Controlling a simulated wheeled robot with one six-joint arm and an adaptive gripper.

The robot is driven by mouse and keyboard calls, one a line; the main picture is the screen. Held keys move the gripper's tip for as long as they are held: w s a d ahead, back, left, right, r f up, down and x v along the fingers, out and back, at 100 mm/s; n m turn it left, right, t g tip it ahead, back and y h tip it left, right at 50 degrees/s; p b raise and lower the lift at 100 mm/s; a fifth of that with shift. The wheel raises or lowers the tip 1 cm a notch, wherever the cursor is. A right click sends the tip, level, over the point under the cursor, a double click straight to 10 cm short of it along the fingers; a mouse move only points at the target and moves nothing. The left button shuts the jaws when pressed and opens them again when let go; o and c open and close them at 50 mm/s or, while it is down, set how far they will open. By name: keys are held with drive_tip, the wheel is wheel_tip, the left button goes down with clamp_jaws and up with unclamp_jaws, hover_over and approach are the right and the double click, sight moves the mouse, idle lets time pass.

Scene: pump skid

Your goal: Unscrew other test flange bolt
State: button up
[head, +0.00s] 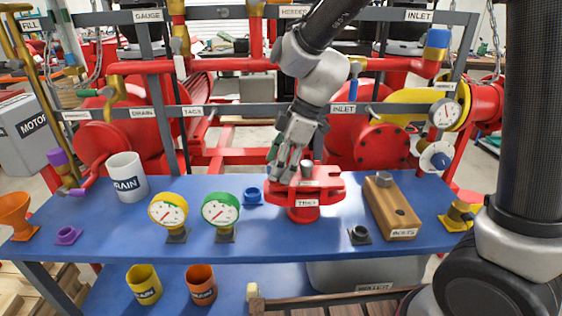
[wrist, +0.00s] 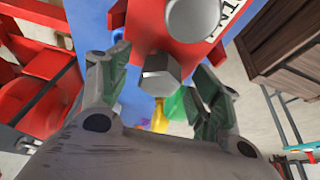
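The red test flange (head: 328,181) stands on the blue bench and also fills the top of the wrist view (wrist: 135,25). My gripper (head: 287,172) points down at the flange's left side. In the wrist view my gripper (wrist: 162,66) is open, with one finger on either side of a grey hex bolt head (wrist: 158,72). Gaps show between the fingers and the bolt. A second grey, round-topped piece (wrist: 192,18) rises from the flange, and a grey piece (head: 307,168) shows there in the head view. My fingers hide the hex bolt in the head view.
A wooden bolts block (head: 378,206) stands right of the flange, with a grey bolt (head: 384,179) in its far hole and an open near hole. Gauges (head: 220,209), a white drain cup (head: 126,177) and small fittings stand around. A labelled pipe rail (head: 240,111) crosses behind my gripper.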

drive_tip(key=c, duration=1)
drive_tip(key=o, duration=0.4)
drive_tip(key=c, duration=0.4)
drive_tip(key=shift+o, duration=0.2)
drive_tip(key=n+g, duration=0.1)
drive_tip(key=n, duration=0.2)
drive_tip(key=n+g, duration=0.1)
drive_tip(key=n, duration=0.2)
drive_tip(key=shift+w+n+g+h, duration=0.1)
drive_tip(key=shift+n+g+h, duration=0.2)
drive_tip(key=n+g+h, duration=0.1)
drive_tip(key=n, duration=0.3)
drive_tip(key=shift+a+n, duration=0.1)
drive_tip(key=shift+n, duration=0.3)
drive_tip(key=n+h, duration=0.1)
drive_tip(key=n, duration=0.2)
drive_tip(key=shift+s+f+n+g+h, duration=0.1)
drive_tip(key=shift+s+n+g+h, duration=0.1)
drive_tip(key=shift+n+g+h, duration=0.15)
drive_tip(key=o, duration=1.1)
drive_tip(key=shift+d, duration=0.2)
drive_tip(key=shift+o, duration=0.2)
drive_tip(key=shift+w, duration=0.1)
